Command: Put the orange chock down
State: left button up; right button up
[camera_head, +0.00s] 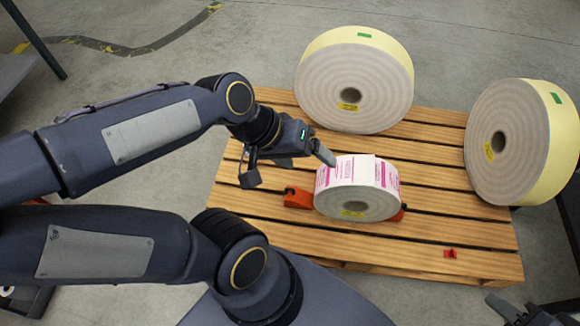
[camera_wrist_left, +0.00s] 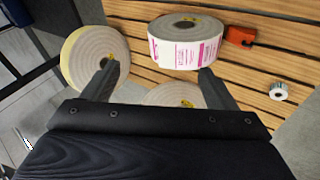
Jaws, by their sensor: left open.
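An orange chock (camera_head: 298,198) rests on the wooden pallet at the left side of the pink-labelled roll (camera_head: 357,203), right beside it. An orange piece (camera_head: 398,214) shows partly behind the roll's right side. In the left wrist view an orange chock (camera_wrist_left: 240,38) lies beside the labelled roll (camera_wrist_left: 180,52); I cannot tell which of the two it is. My left gripper (camera_head: 288,167) is above the pallet behind the left chock, open, with nothing held between its fingers (camera_wrist_left: 158,84). My right gripper (camera_head: 525,313) is partly cut off at the bottom right edge; its jaws are unclear.
Two large cream rolls stand on the pallet, one at the back (camera_head: 325,85) and one at the right (camera_head: 482,150). A small red piece (camera_head: 450,253) lies on the front right slats. A small white cylinder (camera_wrist_left: 278,91) shows in the left wrist view.

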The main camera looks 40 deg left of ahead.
pick_arm(q)
jog(key=s+m, duration=0.1)
jog(key=s, duration=0.1)
jog(key=s+m+y, duration=0.1)
jog(key=s, duration=0.1)
jog(key=shift+a+r+m+t, duration=0.1)
jog(key=shift+r+m+t, duration=0.1)
jog(key=shift+m+t, duration=0.15)
jog(key=shift+w, duration=0.1)
